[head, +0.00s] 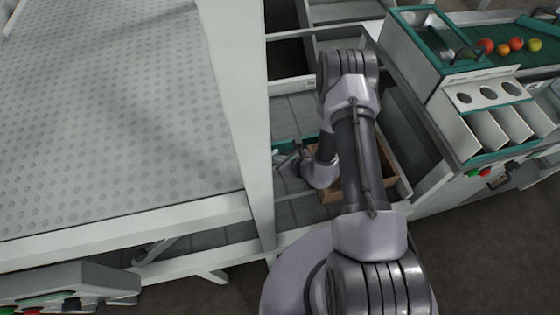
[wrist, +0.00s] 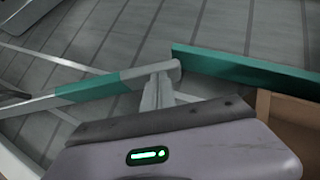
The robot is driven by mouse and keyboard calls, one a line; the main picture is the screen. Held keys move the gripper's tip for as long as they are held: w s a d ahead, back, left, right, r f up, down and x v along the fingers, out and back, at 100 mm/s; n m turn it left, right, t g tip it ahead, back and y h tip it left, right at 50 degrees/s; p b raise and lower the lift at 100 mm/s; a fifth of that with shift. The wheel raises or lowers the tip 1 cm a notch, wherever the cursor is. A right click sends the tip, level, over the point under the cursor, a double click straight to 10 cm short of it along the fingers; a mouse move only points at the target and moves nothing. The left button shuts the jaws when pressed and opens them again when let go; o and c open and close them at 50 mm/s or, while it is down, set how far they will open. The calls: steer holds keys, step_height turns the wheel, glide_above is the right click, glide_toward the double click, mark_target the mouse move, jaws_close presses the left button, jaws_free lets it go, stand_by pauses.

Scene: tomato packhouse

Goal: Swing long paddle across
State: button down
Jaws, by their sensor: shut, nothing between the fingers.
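A long thin grey bar with a teal band, which looks like the long paddle (wrist: 90,89), runs from the left edge to a rounded end near the middle of the wrist view. My gripper (wrist: 160,86) is shut and empty, with its fingertips at the bar near that rounded end. I cannot tell whether they touch it. In the head view my gripper (head: 292,161) is low over the grey conveyor, left of my forearm. My arm hides much of the paddle there.
A teal board (wrist: 245,70) stands along the conveyor (wrist: 120,32) at right. A brown box (head: 391,187) sits beside it. A large perforated table (head: 110,100) with a white post fills the left. A sorting unit with tomatoes (head: 503,48) stands at right.

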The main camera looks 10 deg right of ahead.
steer(key=shift+n+g+y, duration=0.3)
steer(key=shift+n+y, duration=0.2)
steer(key=shift+n, duration=0.1)
steer(key=w+a, duration=0.1)
steer(key=w+b, duration=0.1)
steer(key=w, duration=0.1)
steer(key=w+a, duration=0.1)
steer(key=w, duration=0.1)
steer(key=shift+a+f, duration=0.1)
steer(key=shift+a, duration=0.25)
steer(key=shift+w+r+b, duration=0.25)
steer(key=shift+r+b, duration=0.05)
steer(key=shift+a, duration=0.1)
